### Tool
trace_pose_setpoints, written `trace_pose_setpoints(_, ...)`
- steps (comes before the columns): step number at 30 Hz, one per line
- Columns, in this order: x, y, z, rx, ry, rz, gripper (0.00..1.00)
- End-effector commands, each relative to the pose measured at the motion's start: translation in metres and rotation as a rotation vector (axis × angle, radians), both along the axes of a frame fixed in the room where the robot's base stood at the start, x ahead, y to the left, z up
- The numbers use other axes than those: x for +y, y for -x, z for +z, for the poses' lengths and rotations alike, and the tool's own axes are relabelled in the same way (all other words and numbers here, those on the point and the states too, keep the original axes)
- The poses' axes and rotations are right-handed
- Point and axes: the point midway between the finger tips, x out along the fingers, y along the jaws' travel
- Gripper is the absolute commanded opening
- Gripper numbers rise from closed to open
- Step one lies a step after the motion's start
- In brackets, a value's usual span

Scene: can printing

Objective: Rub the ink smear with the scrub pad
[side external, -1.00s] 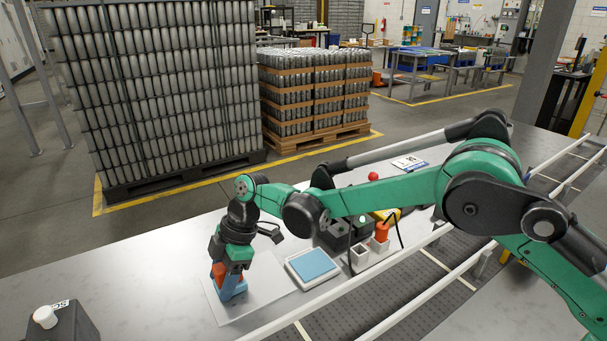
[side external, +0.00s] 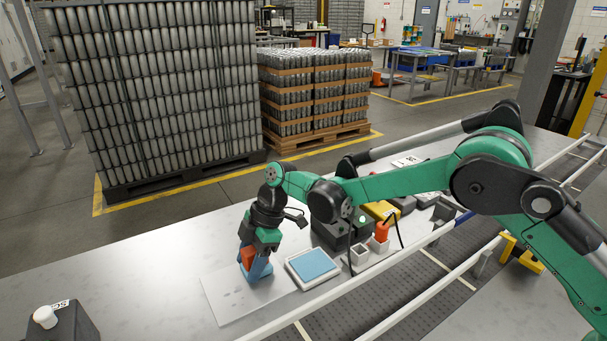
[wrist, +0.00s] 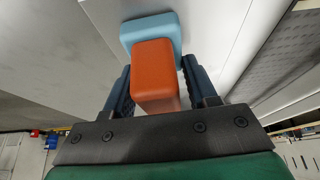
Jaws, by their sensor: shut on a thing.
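The scrub pad has an orange handle on a light-blue block. In the side view its blue block (side external: 260,270) is low over the right part of a pale grey sheet (side external: 225,310); I cannot tell whether it touches. My gripper (side external: 253,256) points down and is shut on the orange handle. In the wrist view the handle (wrist: 155,70) sits between the two dark fingers of my gripper (wrist: 157,88), with the blue block beyond it. A faint grey ink smear (side external: 232,293) shows on the sheet, left of the pad. The pad may hide more of it.
A white tray with a blue top (side external: 312,265) lies close to the right of the pad. Small white cups and an orange-topped item (side external: 382,232) stand farther right. A conveyor rail (side external: 330,288) runs along the front. The bench at left is clear up to a dark box (side external: 60,325).

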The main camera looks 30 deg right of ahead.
Motion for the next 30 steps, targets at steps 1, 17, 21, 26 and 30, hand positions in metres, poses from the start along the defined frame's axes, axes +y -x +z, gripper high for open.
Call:
trace_pose_setpoints(1, -0.005, 0.0, 0.0, 0.0, 0.0, -0.002, 0.02)
trace_pose_setpoints(17, 0.046, 0.001, 0.0, 0.001, 0.0, 0.004, 0.02)
trace_pose_setpoints(21, 0.058, 0.0, 0.0, 0.0, 0.0, 0.002, 0.02)
trace_pose_setpoints(26, 0.067, 0.0, 0.004, 0.0, -0.001, 0.0, 0.02)
trace_pose_setpoints(30, 0.067, 0.0, 0.026, 0.0, 0.0, 0.0, 0.02)
